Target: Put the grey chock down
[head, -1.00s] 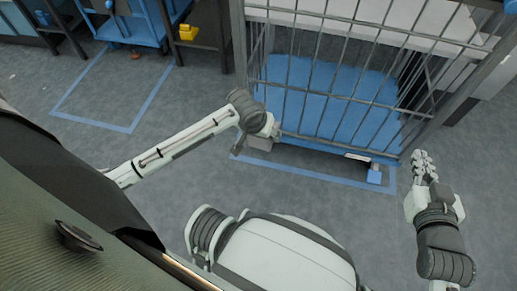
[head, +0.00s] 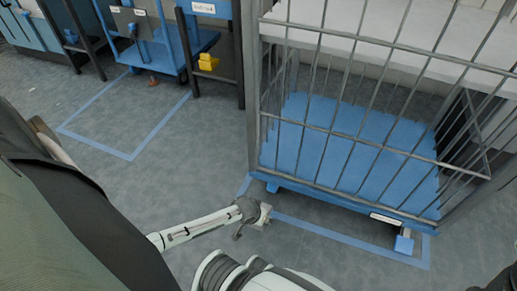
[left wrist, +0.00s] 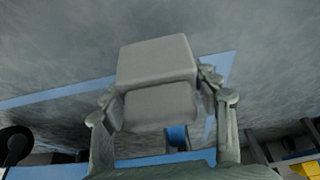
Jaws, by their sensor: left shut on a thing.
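The grey chock (left wrist: 158,62) is a blocky wedge with rounded edges. In the left wrist view it sits between the two fingers of my left gripper (left wrist: 160,98), which is shut on it. In the head view my left gripper (head: 264,213) is low, near the front left corner of the caged trolley (head: 350,140), beside the blue floor line. The chock is hard to make out there, mostly hidden by the gripper. Whether it touches the floor I cannot tell. My right gripper is out of view.
A yellow object (head: 208,62) sits on a stand behind.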

